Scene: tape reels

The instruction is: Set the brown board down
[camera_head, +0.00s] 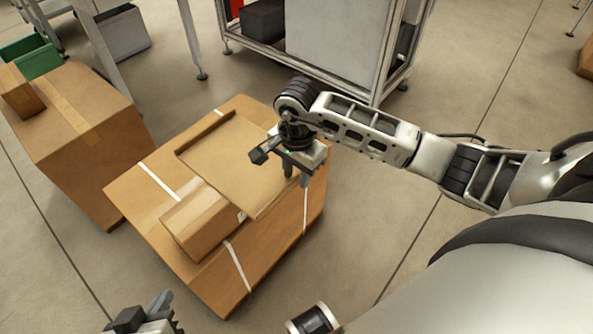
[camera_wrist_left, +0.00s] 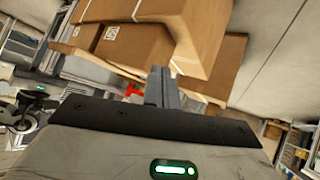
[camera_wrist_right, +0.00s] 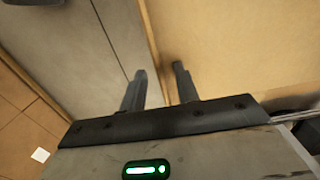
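The brown board (camera_head: 228,158) lies flat on top of the large cardboard box (camera_head: 150,195), with a small box beside its front left edge. My right gripper (camera_head: 297,175) is at the board's right side, fingers pointing down. In the right wrist view its two fingers (camera_wrist_right: 158,88) are apart, one over the floor side and one over the brown surface (camera_wrist_right: 240,50). I see nothing clamped between them, though the contact at the tips is unclear. My left gripper (camera_head: 160,308) is low at the bottom left, away from the board; its fingers (camera_wrist_left: 161,85) look together and empty.
A small taped box (camera_head: 203,218) sits on the large box. Another large carton (camera_head: 75,120) with a small box (camera_head: 20,90) on it stands at the left. A metal-framed cabinet (camera_head: 340,45) stands behind.

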